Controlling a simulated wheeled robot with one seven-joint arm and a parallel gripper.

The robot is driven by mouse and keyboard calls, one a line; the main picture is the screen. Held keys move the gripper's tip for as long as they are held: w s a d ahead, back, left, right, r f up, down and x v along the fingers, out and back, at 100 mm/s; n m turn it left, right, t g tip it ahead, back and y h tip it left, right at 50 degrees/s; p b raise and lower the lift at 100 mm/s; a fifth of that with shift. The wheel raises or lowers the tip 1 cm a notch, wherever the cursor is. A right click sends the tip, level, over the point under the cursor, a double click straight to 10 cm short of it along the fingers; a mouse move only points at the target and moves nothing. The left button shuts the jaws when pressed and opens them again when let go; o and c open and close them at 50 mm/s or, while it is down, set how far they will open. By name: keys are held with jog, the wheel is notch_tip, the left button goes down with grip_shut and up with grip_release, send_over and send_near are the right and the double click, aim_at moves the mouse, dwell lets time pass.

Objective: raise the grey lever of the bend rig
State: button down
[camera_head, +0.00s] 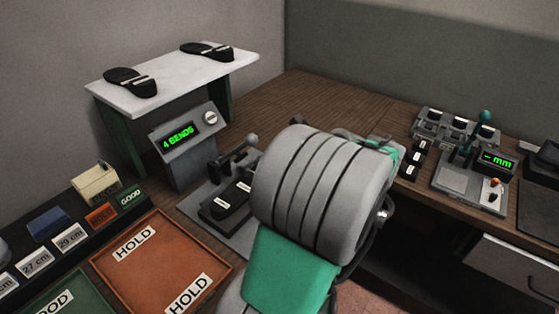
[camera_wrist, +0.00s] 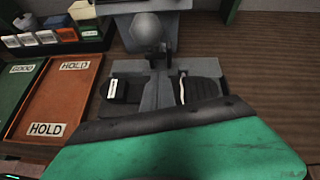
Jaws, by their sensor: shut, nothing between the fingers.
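The bend rig (camera_head: 178,142) stands left of centre in the head view, with a green "4 BENDS" display and a round dial. Its grey lever knob (camera_head: 252,140) shows just left of my arm; the lever's exact tilt is hard to tell. In the wrist view the round grey knob (camera_wrist: 146,30) is at top centre, beyond my gripper. A dark sole (camera_head: 233,192) lies on the rig's base plate, and two dark pieces show there in the wrist view. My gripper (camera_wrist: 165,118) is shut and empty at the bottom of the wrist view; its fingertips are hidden.
An orange HOLD tray (camera_head: 165,262) lies left of the rig, beside a green tray (camera_head: 65,295) and a row of size-marked boxes. A white shelf (camera_head: 175,80) with two soles stands behind. A gauge station (camera_head: 470,180) is at right. Bare wood lies behind the rig.

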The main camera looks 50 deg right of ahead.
jog(key=shift+w+a+r, duration=0.2)
jog(key=shift+w+r, duration=0.4)
jog(key=shift+r, duration=0.1)
jog(key=shift+w+a+r, duration=0.15)
jog(key=shift+w+r, duration=0.4)
jog(key=shift+r, duration=0.15)
